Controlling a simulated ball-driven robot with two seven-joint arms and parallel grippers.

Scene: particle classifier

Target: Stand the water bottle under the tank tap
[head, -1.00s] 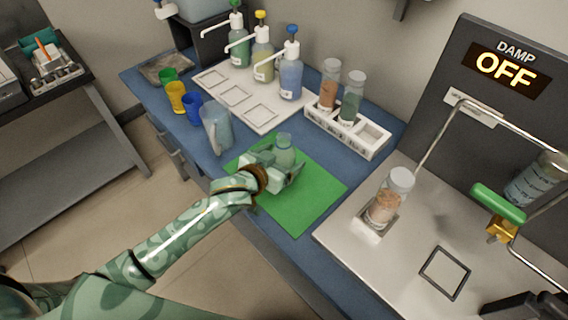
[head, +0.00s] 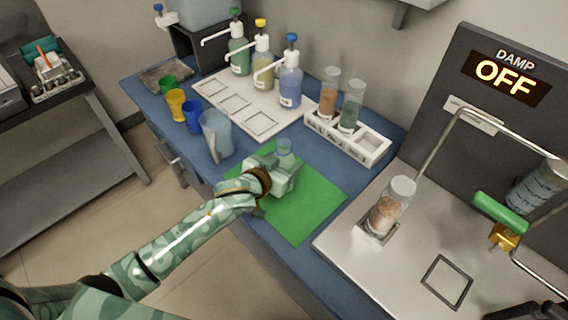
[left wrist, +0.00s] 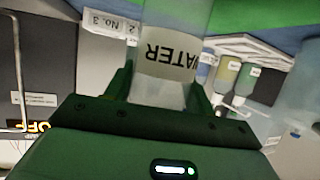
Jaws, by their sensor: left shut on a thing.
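The water bottle (head: 284,147), small and clear, is upright in my left gripper (head: 284,172) over the green mat. The gripper is shut on it and hides its lower part. In the left wrist view the bottle (left wrist: 170,50) shows a label reading WATER between the fingers. I cannot tell whether its base touches the mat. The tank (head: 205,8) is on a black stand at the far left end of the blue bench, cut by the top edge. Its white tap (head: 163,17) with a blue top sticks out to the left. My right gripper is not in view.
The green mat (head: 318,205) is mostly bare. A clear jug (head: 216,135) and blue, yellow and green cups stand left of it. Behind are a white board (head: 262,123) with pump bottles and a rack (head: 365,148) with jars. A grey tray (head: 165,75) lies near the stand.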

